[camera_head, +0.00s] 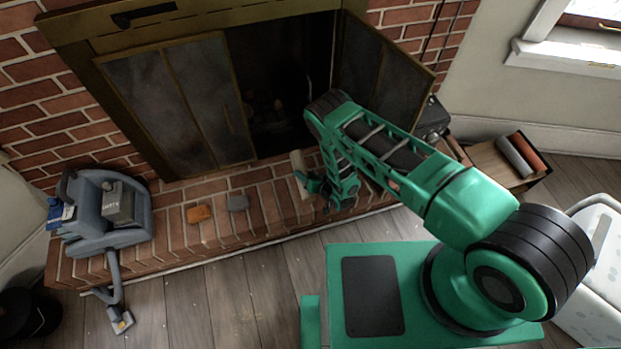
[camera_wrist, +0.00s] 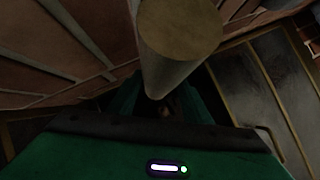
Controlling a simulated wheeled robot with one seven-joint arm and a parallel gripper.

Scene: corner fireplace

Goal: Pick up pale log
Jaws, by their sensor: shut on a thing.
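The pale log (camera_head: 299,165) is a short pale cylinder at the brick hearth, in front of the fireplace opening in the head view. In the wrist view its round cut end and pale side (camera_wrist: 178,68) fill the upper middle, close to the camera. My gripper (camera_head: 316,186) is shut on the log, whose lower end goes down between the green fingers in the wrist view. The fingertips are mostly hidden behind the log. I cannot tell whether the log touches the hearth.
Fireplace doors (camera_head: 385,75) stand beside the dark opening. A box with rolls (camera_head: 497,165) sits at right. Wooden floor (camera_head: 240,290) is clear in front.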

